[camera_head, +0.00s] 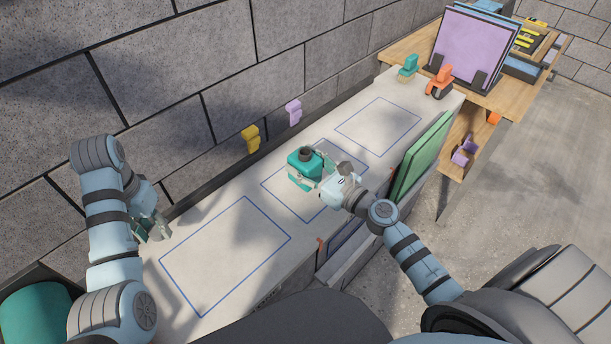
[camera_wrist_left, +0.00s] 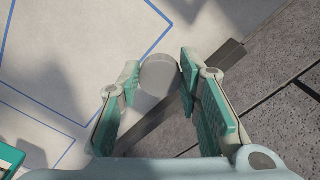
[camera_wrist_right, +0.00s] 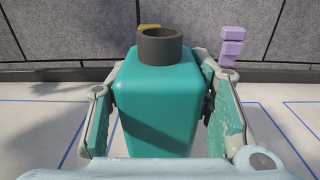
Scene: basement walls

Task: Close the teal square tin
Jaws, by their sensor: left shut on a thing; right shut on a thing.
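The teal square tin (camera_head: 303,170) stands upright on the pale worktop, with its dark round neck (camera_head: 306,154) open on top. In the right wrist view, my right gripper (camera_wrist_right: 160,110) is shut around the sides of the tin (camera_wrist_right: 157,100). My left gripper (camera_head: 152,228) is well to the left of the tin, above the worktop near the wall. In the left wrist view, it is shut on a grey round lid (camera_wrist_left: 159,75), held between the fingertips (camera_wrist_left: 155,82). The fingers partly hide the lid's sides.
Blue outlines mark the worktop (camera_head: 225,255); the area between the grippers is clear. Yellow (camera_head: 251,138) and lilac (camera_head: 294,112) objects are near the wall. Green boards (camera_head: 422,160) stand at the front edge. Orange (camera_head: 440,82) and teal (camera_head: 409,66) items sit at the far end.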

